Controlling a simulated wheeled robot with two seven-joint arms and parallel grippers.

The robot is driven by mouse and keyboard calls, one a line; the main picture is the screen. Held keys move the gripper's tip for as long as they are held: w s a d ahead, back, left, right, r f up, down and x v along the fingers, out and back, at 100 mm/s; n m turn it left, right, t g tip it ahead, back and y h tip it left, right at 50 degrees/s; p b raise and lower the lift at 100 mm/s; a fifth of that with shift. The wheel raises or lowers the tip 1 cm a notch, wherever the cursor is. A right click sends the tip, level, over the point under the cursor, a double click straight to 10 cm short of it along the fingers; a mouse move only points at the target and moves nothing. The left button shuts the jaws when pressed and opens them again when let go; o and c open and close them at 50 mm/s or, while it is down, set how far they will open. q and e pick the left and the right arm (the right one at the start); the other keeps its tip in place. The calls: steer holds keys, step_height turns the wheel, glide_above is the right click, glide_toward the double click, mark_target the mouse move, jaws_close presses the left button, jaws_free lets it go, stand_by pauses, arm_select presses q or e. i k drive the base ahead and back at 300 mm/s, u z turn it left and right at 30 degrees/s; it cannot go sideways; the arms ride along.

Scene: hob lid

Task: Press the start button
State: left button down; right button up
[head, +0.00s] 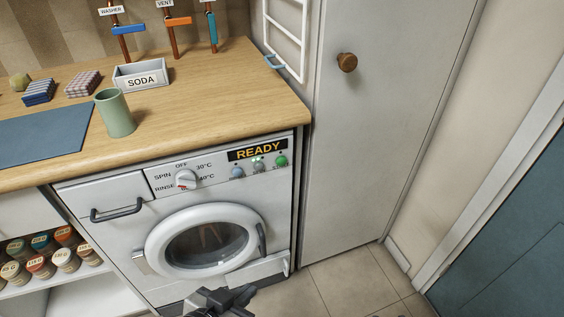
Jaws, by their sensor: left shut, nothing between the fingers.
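The washing machine (135,235) stands under the wooden worktop with its round door (205,241) shut. Its display (257,149) reads READY. Below the display sit a green button (281,161), which looks like the start button, and a blue-grey button (237,173), with a small control between them. The white programme dial (186,179) is further left; its exact setting is hard to read. My left gripper (221,298) is at the bottom edge, in front of the machine's lower part, well below the green button. It is shut and empty. My right gripper is out of view.
On the worktop (210,92) are a SODA box (141,76), a green cup (115,113), a blue-grey mat (40,138) and folded cloths. Jars fill a shelf at lower left. A tall cupboard door (370,130) stands right of the machine. Tiled floor (340,281) is clear.

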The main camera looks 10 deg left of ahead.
mark_target(281, 161)
steer(key=u, duration=1.65)
steer(key=k, duration=0.35)
steer(key=z, duration=1.1)
steer(key=i, duration=0.65)
steer(key=z, duration=0.05)
